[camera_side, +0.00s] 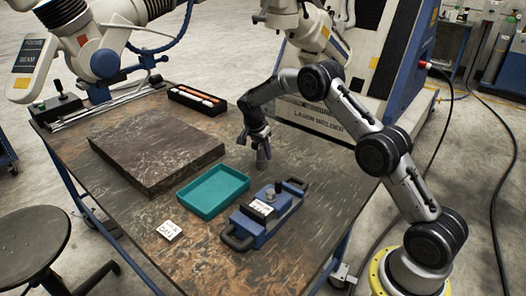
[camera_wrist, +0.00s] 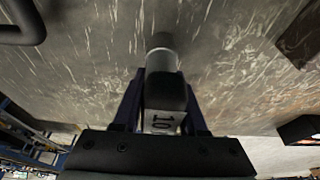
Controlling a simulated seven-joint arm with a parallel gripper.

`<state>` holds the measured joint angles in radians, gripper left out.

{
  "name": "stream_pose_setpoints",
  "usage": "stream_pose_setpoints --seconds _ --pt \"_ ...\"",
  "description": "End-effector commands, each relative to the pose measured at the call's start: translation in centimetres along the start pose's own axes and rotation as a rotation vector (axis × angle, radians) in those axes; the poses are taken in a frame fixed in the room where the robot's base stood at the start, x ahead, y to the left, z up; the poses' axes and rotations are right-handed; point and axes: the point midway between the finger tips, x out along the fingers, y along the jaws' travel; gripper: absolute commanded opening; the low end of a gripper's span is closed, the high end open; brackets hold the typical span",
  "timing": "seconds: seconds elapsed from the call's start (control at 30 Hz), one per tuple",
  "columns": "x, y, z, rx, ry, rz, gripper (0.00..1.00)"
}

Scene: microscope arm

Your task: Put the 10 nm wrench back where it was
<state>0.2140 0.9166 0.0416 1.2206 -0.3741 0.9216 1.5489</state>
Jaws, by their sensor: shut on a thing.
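The 10 nm wrench (camera_wrist: 163,88) is between my gripper's fingers (camera_wrist: 162,112). A white label reading "10" faces the wrist camera, with a black section and a grey round end beyond it. In the side view my gripper (camera_side: 257,138) is over the table, behind the blue device and right of the teal tray. The wrench's grey lower part (camera_side: 262,160) hangs below it, roughly upright. I cannot tell whether its tip touches the table. A black case (camera_side: 197,99) with long orange-and-white items lies at the table's back edge.
The teal tray (camera_side: 213,191) looks empty. The blue device (camera_side: 264,216) with black handles stands in front of my gripper. A thick dark slab (camera_side: 158,148) lies to the left. A white card (camera_side: 169,230) is near the front. The laser welder (camera_side: 330,122) stands behind.

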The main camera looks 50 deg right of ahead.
Motion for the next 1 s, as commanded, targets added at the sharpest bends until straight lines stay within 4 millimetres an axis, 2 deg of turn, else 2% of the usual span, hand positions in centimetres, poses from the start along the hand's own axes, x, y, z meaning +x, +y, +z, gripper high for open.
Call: stream_pose_setpoints --seconds 0.07,0.1,0.23,0.53,0.67,0.77,1.0 --pt "0.1 -0.1 0.0 0.000 0.001 -0.003 0.00" --pt "0.2 0.0 0.1 0.000 0.000 0.000 0.47" --pt "0.2 0.0 0.1 0.000 0.000 0.000 0.70" --pt "0.1 0.0 0.1 0.000 0.000 0.000 0.72" --pt "-0.7 -0.1 0.0 0.000 0.000 -0.002 0.72" --pt "-2.3 -0.1 0.0 0.001 0.000 -0.004 0.72" --pt "-7.3 -0.1 0.0 -0.001 0.001 -0.004 0.72"
